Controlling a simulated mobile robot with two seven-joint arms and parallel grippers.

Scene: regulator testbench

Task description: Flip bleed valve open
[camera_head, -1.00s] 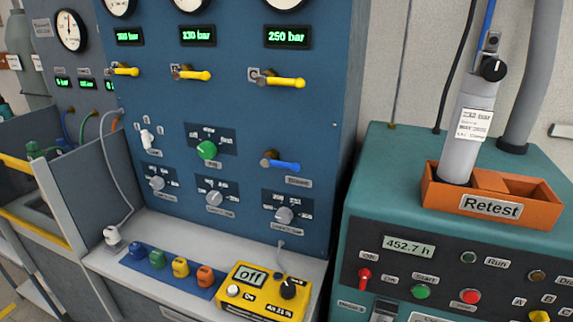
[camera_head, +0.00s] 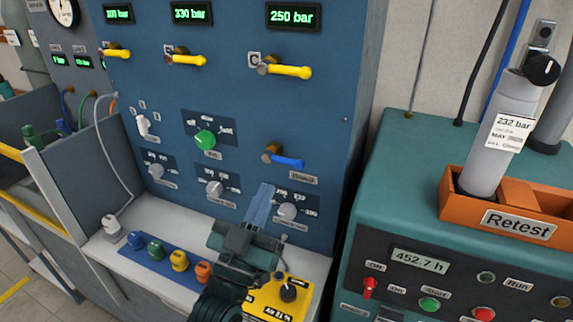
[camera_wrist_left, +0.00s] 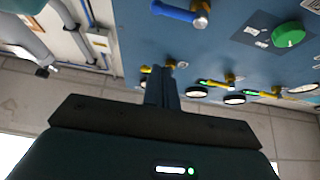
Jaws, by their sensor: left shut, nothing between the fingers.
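The bleed valve is a blue lever (camera_head: 288,162) on a brass-coloured pivot on the blue panel, with a label (camera_head: 303,178) just below it. The lever points right, roughly level. In the left wrist view the blue lever (camera_wrist_left: 174,12) is at the top edge. My left gripper (camera_head: 267,188) is shut and empty. Its fingertips point up in the head view, a little below the lever and apart from it in the picture. The shut fingers (camera_wrist_left: 161,82) show in the middle of the wrist view. My right gripper is not in view.
Yellow levers (camera_head: 290,71) sit above on the panel. A green knob (camera_head: 205,140) is to the left, and grey knobs (camera_head: 288,211) are below. A yellow meter (camera_head: 268,301) stands on the ledge, partly behind my left arm. A teal machine (camera_head: 400,190) stands to the right.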

